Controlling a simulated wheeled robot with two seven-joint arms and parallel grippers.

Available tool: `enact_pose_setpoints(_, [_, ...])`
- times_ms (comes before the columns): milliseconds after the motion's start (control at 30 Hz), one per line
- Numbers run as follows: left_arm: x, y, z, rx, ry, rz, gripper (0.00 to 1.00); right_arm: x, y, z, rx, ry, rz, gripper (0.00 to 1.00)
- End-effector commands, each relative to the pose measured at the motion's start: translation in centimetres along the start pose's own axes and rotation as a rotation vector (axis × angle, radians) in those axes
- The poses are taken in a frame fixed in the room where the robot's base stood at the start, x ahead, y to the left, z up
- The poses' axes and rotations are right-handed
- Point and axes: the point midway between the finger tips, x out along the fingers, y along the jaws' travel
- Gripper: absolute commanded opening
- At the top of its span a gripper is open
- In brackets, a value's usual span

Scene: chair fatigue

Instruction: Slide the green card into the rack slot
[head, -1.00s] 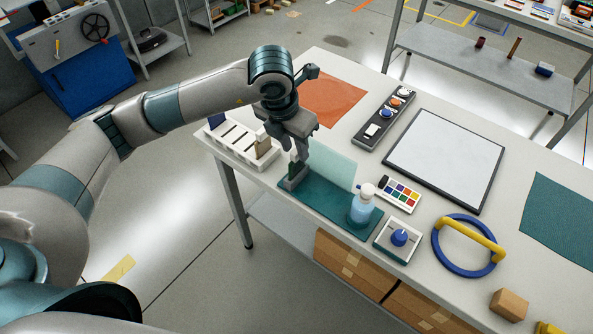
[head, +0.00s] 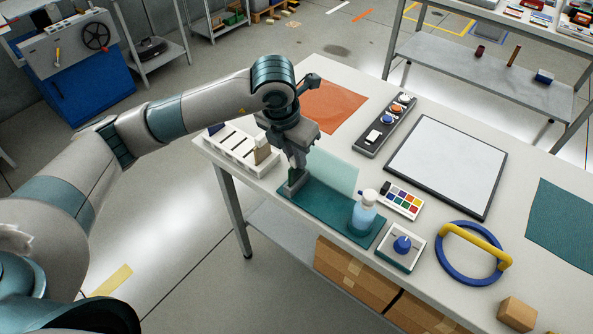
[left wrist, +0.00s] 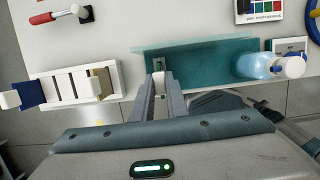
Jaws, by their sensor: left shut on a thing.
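The white slotted rack (head: 228,146) stands at the table's near left edge, and shows at left in the left wrist view (left wrist: 75,88). It holds a tan card (head: 262,150) at its right end and a dark blue card (left wrist: 30,93) at its left end. My left gripper (head: 296,183) points down just right of the rack, at the left end of a teal base with a pale clear green panel (head: 332,172). It is shut; a dark green sliver between the fingers looks like the green card (head: 291,158), mostly hidden. My right gripper is out of view.
A pump bottle (head: 363,213) stands on the teal base's right part. Beyond lie an orange mat (head: 333,105), a button strip (head: 385,125), a colour palette (head: 402,198) and a framed white board (head: 447,165). A blue-knobbed box (head: 402,246) sits to the right.

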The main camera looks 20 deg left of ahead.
Motion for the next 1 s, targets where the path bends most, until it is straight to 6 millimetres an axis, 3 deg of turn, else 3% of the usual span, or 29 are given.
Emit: enact_pose_setpoints(1000, [-2.7, 0.0, 0.7, 0.000, -0.001, 0.000, 0.00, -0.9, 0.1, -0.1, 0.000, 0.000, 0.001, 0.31])
